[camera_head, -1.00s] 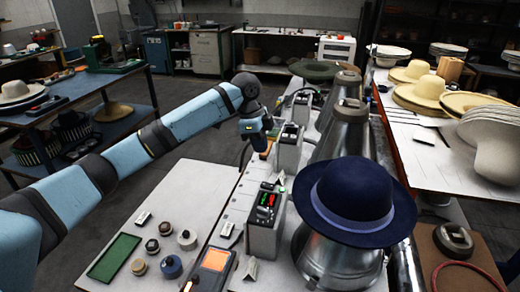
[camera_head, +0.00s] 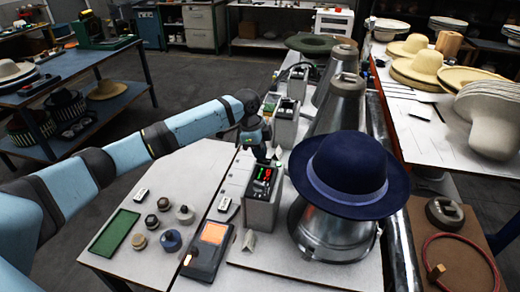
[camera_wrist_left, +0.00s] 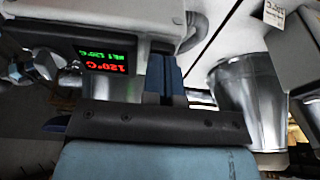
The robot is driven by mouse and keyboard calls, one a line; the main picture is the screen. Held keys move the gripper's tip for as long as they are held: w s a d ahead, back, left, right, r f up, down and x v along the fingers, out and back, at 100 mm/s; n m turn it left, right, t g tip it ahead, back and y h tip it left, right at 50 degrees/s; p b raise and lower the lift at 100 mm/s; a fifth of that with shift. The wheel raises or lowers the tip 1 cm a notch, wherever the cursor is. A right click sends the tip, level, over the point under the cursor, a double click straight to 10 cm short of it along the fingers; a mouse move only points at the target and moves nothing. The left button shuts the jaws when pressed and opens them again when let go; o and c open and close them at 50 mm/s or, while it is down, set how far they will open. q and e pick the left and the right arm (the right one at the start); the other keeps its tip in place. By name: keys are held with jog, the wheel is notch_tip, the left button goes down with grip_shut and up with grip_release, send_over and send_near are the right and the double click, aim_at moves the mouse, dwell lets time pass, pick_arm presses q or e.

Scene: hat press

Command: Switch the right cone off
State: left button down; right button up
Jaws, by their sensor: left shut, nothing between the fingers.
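The nearest cone (camera_head: 330,236) is metal and wears a navy hat (camera_head: 348,172). Its grey control box (camera_head: 264,205) stands to its left, with a display (camera_head: 262,178) showing red and green digits. The same display appears upside down in the left wrist view (camera_wrist_left: 105,67), reading 120°C in red. A middle cone (camera_head: 337,105) and its box (camera_head: 285,128) stand farther back. My left gripper (camera_head: 261,157) is shut and empty, at the back of the nearest box's top; contact is unclear. Its blue fingers (camera_wrist_left: 165,75) show beside the display. The box's switch is not clearly visible. My right gripper is out of view.
A farther cone carries a green hat (camera_head: 312,45). An orange-screen device (camera_head: 207,248), knobs (camera_head: 171,240) and a green tray (camera_head: 114,231) lie on the near bench. A table with straw hats (camera_head: 442,70) stands at the right.

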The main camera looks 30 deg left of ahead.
pick_arm(q)
jog(key=shift+s+a+f+h+p, duration=0.1)
jog(key=shift+a+f+h+p, duration=0.1)
jog(key=shift+f+h+p, duration=0.25)
jog(key=shift+r, duration=0.1)
jog(key=shift+d, duration=0.15)
jog(key=shift+w+d+r+p, duration=0.2)
jog(key=shift+d+r+p, duration=0.05)
jog(key=shift+d+p, duration=0.25)
jog(key=shift+d, duration=0.15)
